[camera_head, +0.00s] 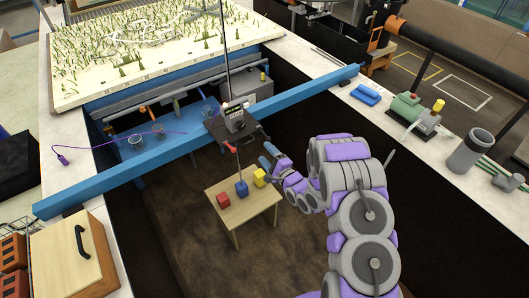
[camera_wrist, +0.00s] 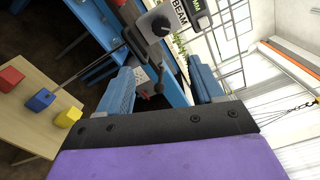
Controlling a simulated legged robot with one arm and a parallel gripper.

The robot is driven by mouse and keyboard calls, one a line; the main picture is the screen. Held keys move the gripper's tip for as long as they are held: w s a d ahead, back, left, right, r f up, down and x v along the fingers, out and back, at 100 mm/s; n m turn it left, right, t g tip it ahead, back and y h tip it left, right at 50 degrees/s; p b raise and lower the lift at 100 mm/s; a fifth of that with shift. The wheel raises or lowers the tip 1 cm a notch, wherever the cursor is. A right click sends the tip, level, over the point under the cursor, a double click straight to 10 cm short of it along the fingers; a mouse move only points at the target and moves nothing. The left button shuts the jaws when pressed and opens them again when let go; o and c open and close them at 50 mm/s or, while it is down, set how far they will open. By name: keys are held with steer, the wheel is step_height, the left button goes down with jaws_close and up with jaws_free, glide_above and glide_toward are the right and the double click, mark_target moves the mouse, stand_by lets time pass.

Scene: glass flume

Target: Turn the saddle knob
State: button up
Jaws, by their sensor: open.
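The saddle (camera_head: 234,122) is a dark carriage with a small grey box, sitting on the blue beam (camera_head: 130,180) in the head view. In the wrist view the grey box (camera_wrist: 150,22) carries a round dark knob (camera_wrist: 160,27) and lies beyond my fingertips. A dark handle-like part (camera_wrist: 157,86) shows between my fingers. I cannot tell which of these two is the saddle knob. My gripper (camera_head: 271,157) is open and empty, just right of and below the saddle in the head view. Its two blue fingers (camera_wrist: 165,85) are apart. Contact is not visible.
A thin rod runs down from the saddle to a blue block (camera_head: 241,188) on a small wooden table (camera_head: 236,230). A red block (camera_head: 223,200) and a yellow block (camera_head: 259,178) stand beside it. The beam spans the flume; its right wall top holds several tools.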

steer(key=n+b, duration=2)
steer(key=n, duration=0.3)
glide_toward(241, 127)
steer(key=x, duration=0.8)
steer(key=shift+w+a, duration=0.1)
steer(key=shift+w, duration=0.25)
steer(key=shift+c, duration=0.5)
steer(key=c, duration=1)
steer(key=shift+o, duration=0.2)
steer(key=shift+n, duration=0.5)
